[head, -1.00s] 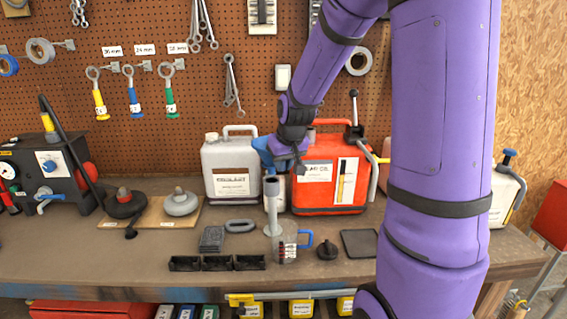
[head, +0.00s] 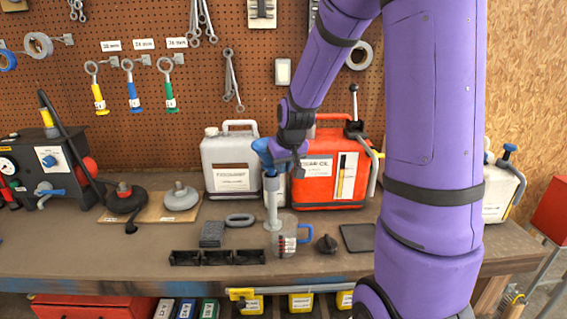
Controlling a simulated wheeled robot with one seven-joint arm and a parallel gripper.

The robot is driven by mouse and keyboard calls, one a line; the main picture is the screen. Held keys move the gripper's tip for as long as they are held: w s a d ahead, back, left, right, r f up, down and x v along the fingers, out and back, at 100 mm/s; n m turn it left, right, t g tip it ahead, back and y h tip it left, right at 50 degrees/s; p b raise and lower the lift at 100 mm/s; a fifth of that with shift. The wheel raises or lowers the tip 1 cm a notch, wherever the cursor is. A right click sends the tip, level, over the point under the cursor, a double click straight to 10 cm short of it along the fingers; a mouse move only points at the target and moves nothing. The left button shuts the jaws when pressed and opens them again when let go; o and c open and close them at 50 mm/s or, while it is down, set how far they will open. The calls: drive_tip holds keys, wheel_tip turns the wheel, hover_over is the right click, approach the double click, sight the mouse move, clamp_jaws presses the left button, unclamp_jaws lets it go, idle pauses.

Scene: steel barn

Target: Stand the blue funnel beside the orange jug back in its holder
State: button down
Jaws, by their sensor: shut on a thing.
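The blue funnel (head: 262,152) is held by my gripper (head: 279,160) in front of the gap between the orange jug (head: 326,200) and a grey can. My gripper is shut on the funnel; its fingertips are small and partly hidden by the wrist. The funnel's wide mouth is tilted toward the upper left. Its lower end shows at the top of the grey upright holder (head: 272,208), a tube on a round foot. I cannot tell whether the spout is inside the tube or just above it. My arm hides part of the orange jug's front.
A grey can (head: 231,165) stands left of the holder. A clear measuring jug (head: 284,238) with a blue handle stands close to the holder's foot. A black cap (head: 327,243) and dark mat (head: 358,237) lie to the right. Black bins (head: 217,258) line the front.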

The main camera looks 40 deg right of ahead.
drive_tip(key=shift+f, duration=1.55)
drive_tip(key=c, duration=1.1)
unclamp_jaws()
drive_tip(key=shift+r, duration=0.1)
drive_tip(key=v, duration=1)
drive_tip(key=shift+s+r, duration=0.2)
drive_tip(key=shift+r, duration=0.1)
